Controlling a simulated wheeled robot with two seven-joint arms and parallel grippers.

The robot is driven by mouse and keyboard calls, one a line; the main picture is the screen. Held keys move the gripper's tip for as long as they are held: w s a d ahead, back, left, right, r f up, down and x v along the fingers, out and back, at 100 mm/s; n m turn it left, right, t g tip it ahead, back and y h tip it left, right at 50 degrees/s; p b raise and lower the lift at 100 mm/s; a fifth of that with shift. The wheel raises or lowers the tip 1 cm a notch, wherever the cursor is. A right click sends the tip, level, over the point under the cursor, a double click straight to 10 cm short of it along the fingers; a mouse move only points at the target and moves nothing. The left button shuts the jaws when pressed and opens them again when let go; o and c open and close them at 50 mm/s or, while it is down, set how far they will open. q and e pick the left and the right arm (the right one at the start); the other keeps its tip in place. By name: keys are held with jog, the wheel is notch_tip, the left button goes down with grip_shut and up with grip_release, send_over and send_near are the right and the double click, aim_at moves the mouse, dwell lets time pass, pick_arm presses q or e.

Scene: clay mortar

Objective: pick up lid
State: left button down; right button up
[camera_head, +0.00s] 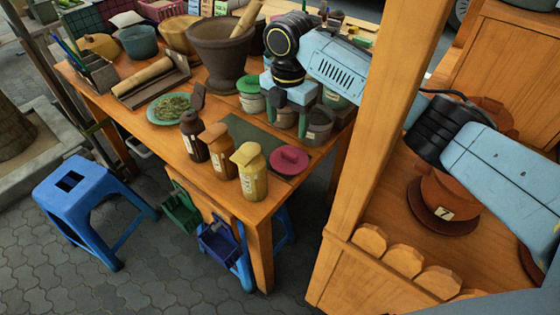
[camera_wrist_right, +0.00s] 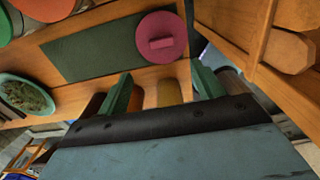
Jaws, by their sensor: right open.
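A round magenta lid (camera_head: 289,160) with a small bar handle lies flat near the table's right front corner. It partly overlaps a dark green mat (camera_head: 247,133). In the wrist view the lid (camera_wrist_right: 176,27) is beyond my fingertips, roughly in line with the gap between them. My right gripper (camera_head: 287,112) is above the table, behind the lid in the head view and apart from it. In the wrist view the right gripper's (camera_wrist_right: 161,72) two green fingers are spread with nothing held between them. My left gripper is not in view.
Dark, orange and yellow bottles (camera_head: 250,174) stand left of the lid. A wooden post (camera_head: 385,110) rises to the right. A large mortar (camera_head: 220,52) stands farther back.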

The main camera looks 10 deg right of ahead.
send_over(290, 153)
jog(key=f, duration=0.2)
jog(key=a+f, duration=0.1)
jog(key=f, duration=0.1)
jog(key=shift+f+b, duration=0.25)
jog(key=shift+b, duration=0.1)
jog(key=f, duration=0.1)
jog(key=f+b, duration=0.1)
jog(key=f, duration=0.1)
jog(key=d+f, duration=0.1)
jog(key=f, duration=0.1)
jog(key=shift+f+b, duration=0.3)
jog(key=shift+f, duration=0.05)
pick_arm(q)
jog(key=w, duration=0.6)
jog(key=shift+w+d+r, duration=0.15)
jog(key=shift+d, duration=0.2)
pick_arm(e)
jog(key=c, duration=1.1)
